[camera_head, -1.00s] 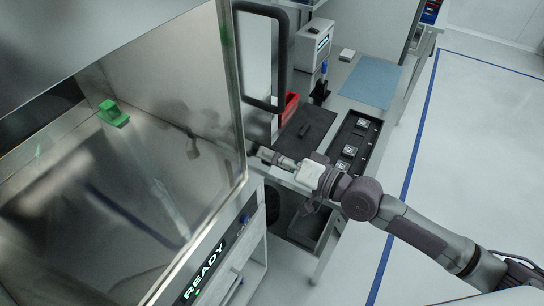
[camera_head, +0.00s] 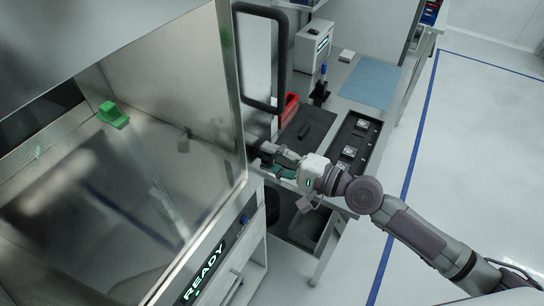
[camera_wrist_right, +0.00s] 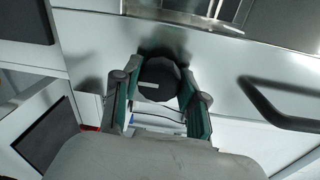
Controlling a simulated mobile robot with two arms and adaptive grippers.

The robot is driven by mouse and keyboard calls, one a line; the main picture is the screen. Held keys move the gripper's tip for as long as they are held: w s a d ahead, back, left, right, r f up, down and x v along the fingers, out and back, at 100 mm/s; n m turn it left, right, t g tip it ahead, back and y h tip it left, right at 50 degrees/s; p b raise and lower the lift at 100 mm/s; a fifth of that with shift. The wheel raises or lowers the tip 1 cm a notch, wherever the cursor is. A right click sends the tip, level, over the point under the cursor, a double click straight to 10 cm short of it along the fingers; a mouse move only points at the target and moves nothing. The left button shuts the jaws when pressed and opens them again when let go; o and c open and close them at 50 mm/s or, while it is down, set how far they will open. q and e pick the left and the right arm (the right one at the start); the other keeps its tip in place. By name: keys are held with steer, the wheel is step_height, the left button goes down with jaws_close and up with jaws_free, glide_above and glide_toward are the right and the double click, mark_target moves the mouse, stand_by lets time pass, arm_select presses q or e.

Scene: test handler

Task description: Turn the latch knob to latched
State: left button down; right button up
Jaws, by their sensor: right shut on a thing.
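The latch knob (camera_wrist_right: 158,80) is round and black with a short pale line on its face, in the right wrist view. It sits on a bright metal panel, and the pale line lies nearly level in that picture. My right gripper (camera_wrist_right: 158,92) is shut on the knob, with one finger at each side of it. In the head view my right gripper (camera_head: 268,152) reaches the front corner of the machine, and the knob is mostly hidden there by the fingers. My left gripper is in neither view.
The machine's glass door (camera_head: 150,130) fills the left, with a black handle (camera_wrist_right: 285,108) showing in the wrist view. A lit READY sign (camera_head: 204,271) is below. A bench holds a black tray (camera_head: 352,148), a blue mat (camera_head: 370,82) and a red bin (camera_head: 290,106). The right floor is clear.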

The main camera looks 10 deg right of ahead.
stand_by(0.5)
steer(key=o, duration=1.1)
steer(key=shift+o, duration=0.2)
steer(key=v, duration=1.2)
